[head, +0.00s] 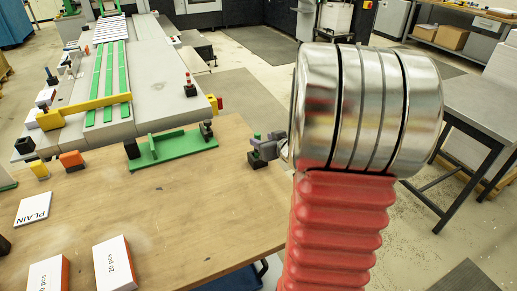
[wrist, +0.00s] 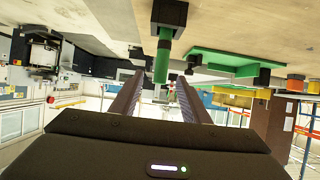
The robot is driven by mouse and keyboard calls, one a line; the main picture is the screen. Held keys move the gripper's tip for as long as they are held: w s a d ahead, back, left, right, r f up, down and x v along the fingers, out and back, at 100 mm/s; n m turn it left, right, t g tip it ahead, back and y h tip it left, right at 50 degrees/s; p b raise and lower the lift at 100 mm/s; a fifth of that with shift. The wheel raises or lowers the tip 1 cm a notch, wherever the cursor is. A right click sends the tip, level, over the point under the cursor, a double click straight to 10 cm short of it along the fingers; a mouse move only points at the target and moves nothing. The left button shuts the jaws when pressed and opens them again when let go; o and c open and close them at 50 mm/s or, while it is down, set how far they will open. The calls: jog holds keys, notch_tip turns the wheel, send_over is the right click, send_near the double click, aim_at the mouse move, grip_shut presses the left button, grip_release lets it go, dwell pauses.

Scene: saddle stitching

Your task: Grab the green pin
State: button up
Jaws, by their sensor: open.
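The green pin (wrist: 162,60) shows in the wrist view, which is upside down, standing from a black block (wrist: 169,13) on the wooden bench. My gripper (wrist: 159,84) is open, its two dark fingers apart, and the pin's free end appears in the gap between the fingertips. I cannot tell whether the pin is between the fingers or just beyond them. In the head view a small part of the green pin (head: 257,136) shows above the black block (head: 257,161) near the bench's right edge. My gripper (head: 268,149) is there beside it, partly hidden by my red and metal arm.
A green bracket (head: 172,149) stands left of the pin on the wooden bench (head: 150,220). White-topped blocks (head: 115,262) and a PLAIN card (head: 33,207) lie at the front left. A long grey machine (head: 150,75) with a yellow bar fills the back left.

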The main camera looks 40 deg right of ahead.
aim_at(259, 138)
jog(key=shift+x, duration=2.6)
jog(key=shift+c, duration=0.2)
grip_shut()
